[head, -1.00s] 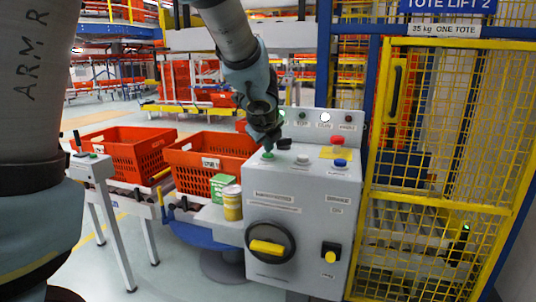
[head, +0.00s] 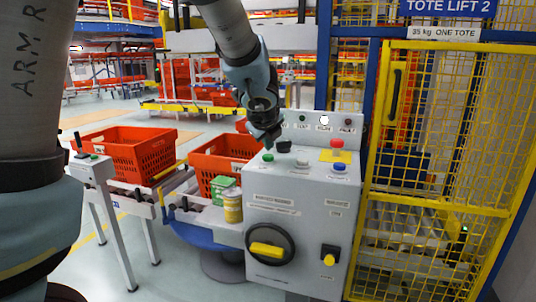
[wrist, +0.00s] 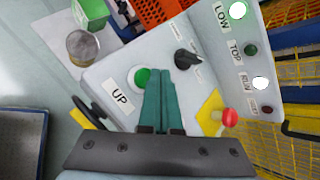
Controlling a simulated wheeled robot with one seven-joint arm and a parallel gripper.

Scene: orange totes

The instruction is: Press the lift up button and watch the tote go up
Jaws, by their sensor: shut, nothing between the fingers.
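The grey control console (head: 290,215) stands in front of the lift cage. Its green button (head: 267,157), labelled UP in the wrist view (wrist: 142,77), is on the sloped top. My gripper (head: 268,144) is shut and empty, its tips just above and beside the green button; contact is not clear. In the wrist view the shut fingers (wrist: 160,75) lie right of the button. An orange tote (head: 215,162) sits on the conveyor left of the console, partly hidden by it. The lift, marked TOTE LIFT 2 (head: 448,7), is behind yellow mesh; I make out no tote inside.
The console also has a black selector (head: 284,146), a red mushroom button (head: 337,143), a blue button (head: 339,167) and a rotary handle (head: 268,250). A green box (head: 222,188) and a can (head: 232,205) stand beside it. Another orange tote (head: 135,155) is farther left.

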